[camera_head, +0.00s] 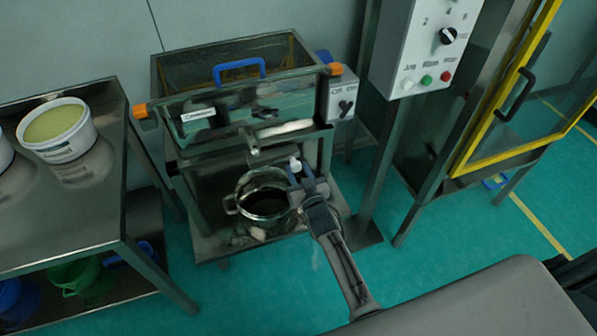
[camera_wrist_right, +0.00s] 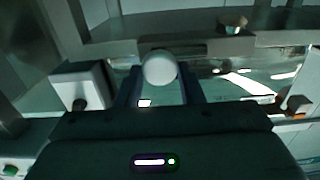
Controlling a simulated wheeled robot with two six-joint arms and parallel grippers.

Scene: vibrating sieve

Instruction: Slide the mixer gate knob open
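The mixer (camera_head: 240,111) is a metal box with a clear-sided top, a blue handle and orange corner clamps. A small white knob (camera_head: 295,165) shows below its front right, just beyond my right gripper (camera_head: 308,182). In the right wrist view the white round knob (camera_wrist_right: 160,68) sits at the tips, between the two dark fingers of my right gripper (camera_wrist_right: 161,88). The fingers stand apart with narrow gaps beside the knob, so the gripper looks open around it. The knob's stem is hidden. My left gripper is out of view.
A metal pot (camera_head: 262,196) stands under the mixer's spout (camera_head: 250,142), close left of my right gripper. A switch box (camera_head: 342,99) is on the mixer's right side. A control panel (camera_head: 425,45) and yellow-framed cabinet stand right. A table (camera_head: 60,215) with tubs is left.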

